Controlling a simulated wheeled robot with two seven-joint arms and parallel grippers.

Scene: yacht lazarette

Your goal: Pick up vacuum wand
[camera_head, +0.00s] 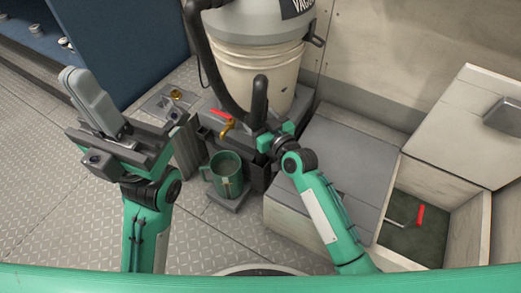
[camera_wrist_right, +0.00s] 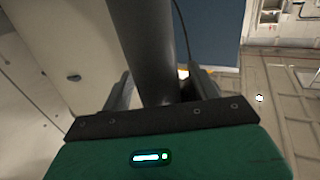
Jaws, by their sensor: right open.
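The vacuum wand (camera_head: 260,97), a black tube, stands up at my right gripper (camera_head: 268,132) in the head view, below the vacuum. In the right wrist view the dark wand (camera_wrist_right: 146,45) runs between the two fingers of the right gripper (camera_wrist_right: 158,88), which is open around it. Whether a finger touches it cannot be told. The wand's lower end is hidden by the gripper. My left gripper (camera_head: 95,103) is raised at the left over the floor, its grey fingers together and empty.
A grey-topped vacuum bucket (camera_head: 258,68) stands behind, with a black hose (camera_head: 206,50). A green mug (camera_head: 226,176) sits near the right gripper. A red-handled valve (camera_head: 221,117) is close. An open bin (camera_head: 415,240) lies right. The left floor (camera_head: 60,190) is clear.

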